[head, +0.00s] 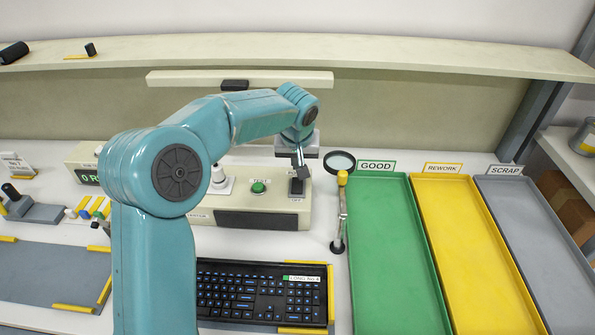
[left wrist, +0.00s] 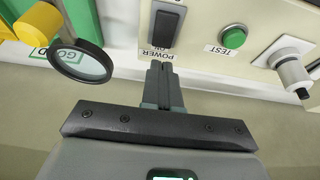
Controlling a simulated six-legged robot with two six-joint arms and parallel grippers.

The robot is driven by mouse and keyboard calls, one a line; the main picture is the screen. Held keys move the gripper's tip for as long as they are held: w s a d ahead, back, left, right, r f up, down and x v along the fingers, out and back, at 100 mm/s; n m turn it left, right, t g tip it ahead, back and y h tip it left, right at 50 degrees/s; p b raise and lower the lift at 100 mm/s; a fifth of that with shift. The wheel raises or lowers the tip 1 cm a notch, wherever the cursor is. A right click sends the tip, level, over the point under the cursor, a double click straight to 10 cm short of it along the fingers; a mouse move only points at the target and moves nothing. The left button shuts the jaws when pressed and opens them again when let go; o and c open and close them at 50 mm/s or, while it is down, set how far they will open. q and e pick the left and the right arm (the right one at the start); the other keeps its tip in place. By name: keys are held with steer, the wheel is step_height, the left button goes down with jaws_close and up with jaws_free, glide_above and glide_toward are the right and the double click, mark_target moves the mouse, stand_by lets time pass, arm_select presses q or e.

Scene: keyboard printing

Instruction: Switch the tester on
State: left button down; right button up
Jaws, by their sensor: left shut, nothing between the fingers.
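The tester (head: 262,219) is a pale box behind the keyboard, with a dark lower front. Its black rocker switch (head: 297,187) is at the right end of the top; in the left wrist view the switch (left wrist: 166,27) is marked POWER. A green TEST button (head: 258,187) sits left of it, and shows in the left wrist view (left wrist: 233,36) too. My left gripper (head: 301,170) points down just at the switch. Its fingertips (left wrist: 160,66) are shut, empty, and by the POWER lettering at the switch's edge; contact cannot be told. My right gripper is out of view.
A magnifier (head: 340,163) on a stand is right of the tester. Green GOOD (head: 396,260), yellow REWORK (head: 470,260) and grey SCRAP (head: 530,235) trays lie beyond it. A black keyboard (head: 262,292) lies in front. A shelf (head: 400,55) and light bar (head: 200,78) are above.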

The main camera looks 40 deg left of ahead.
mark_target(297, 182)
arm_select(q)
steer(key=shift+s+p+x, duration=0.15)
steer(key=shift+x, duration=1.15)
steer(key=shift+s+p+x, duration=0.15)
steer(key=shift+x, duration=1.15)
steer(key=shift+f, duration=0.15)
steer(key=shift+d, duration=0.1)
steer(key=shift+w+f+g+h+p, duration=0.1)
steer(key=shift+f+g+h+p, duration=0.2)
steer(key=shift+p, duration=0.8)
steer(key=shift+w, duration=0.1)
steer(key=shift+s+d+f+b, duration=0.1)
steer(key=shift+s+d+b, duration=0.05)
steer(key=shift+s+b, duration=0.45)
steer(key=shift+s+d, duration=0.25)
steer(key=shift+w+r, duration=0.1)
steer(key=shift+r, duration=0.15)
